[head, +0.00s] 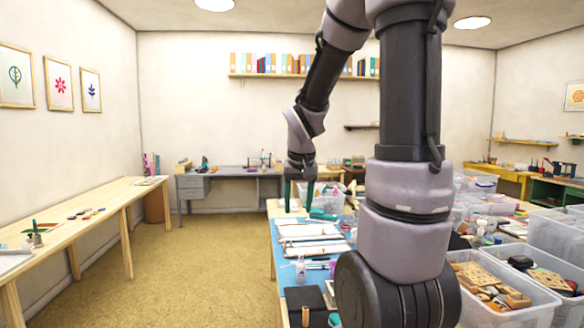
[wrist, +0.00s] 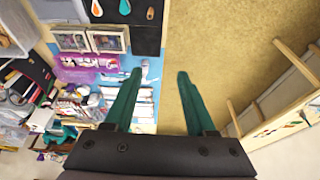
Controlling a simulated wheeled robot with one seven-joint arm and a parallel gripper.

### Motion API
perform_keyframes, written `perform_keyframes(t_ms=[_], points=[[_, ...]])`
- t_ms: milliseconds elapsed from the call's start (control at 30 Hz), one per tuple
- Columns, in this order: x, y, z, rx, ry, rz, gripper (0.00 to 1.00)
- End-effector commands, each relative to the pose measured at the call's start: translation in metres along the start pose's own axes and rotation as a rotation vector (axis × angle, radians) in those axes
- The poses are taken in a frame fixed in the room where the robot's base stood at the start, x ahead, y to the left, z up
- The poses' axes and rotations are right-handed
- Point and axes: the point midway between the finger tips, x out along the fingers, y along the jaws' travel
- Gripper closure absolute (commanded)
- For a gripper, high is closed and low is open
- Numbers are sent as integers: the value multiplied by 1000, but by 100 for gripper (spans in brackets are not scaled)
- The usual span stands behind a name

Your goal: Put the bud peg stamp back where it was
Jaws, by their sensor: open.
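My gripper (head: 298,209) hangs at the end of my arm with its green fingers pointing down, above the far left end of the cluttered worktable. It also shows in the wrist view (wrist: 160,75), with its two green fingers spread apart and nothing between them. I cannot pick out the bud peg stamp for certain in either view. Small coloured items (head: 88,214), too small to identify, lie on the long wooden table (head: 128,197) at the left. A small dark upright item (head: 36,236) stands nearer on that table.
The worktable carries a blue mat (head: 286,276), papers, a white bottle (head: 300,269) and several clear bins, one holding wooden pieces (head: 501,290). Open floor (head: 195,265) lies between the two tables. A grey desk (head: 228,173) stands at the back wall. My arm hides part of the worktable.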

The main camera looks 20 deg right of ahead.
Motion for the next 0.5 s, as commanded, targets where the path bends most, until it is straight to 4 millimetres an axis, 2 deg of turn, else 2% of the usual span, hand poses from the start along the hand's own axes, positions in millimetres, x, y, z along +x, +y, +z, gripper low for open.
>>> perform_keyframes(t_ms=[33, 200, 400, 500], points=[[-21, -4, 6, 10, 32, -19, 44], [-78, -16, 34, 54, 101, -101, 44], [-133, -28, 75, 89, 169, -224, 44], [-150, -31, 92, 98, 190, -278, 44]])
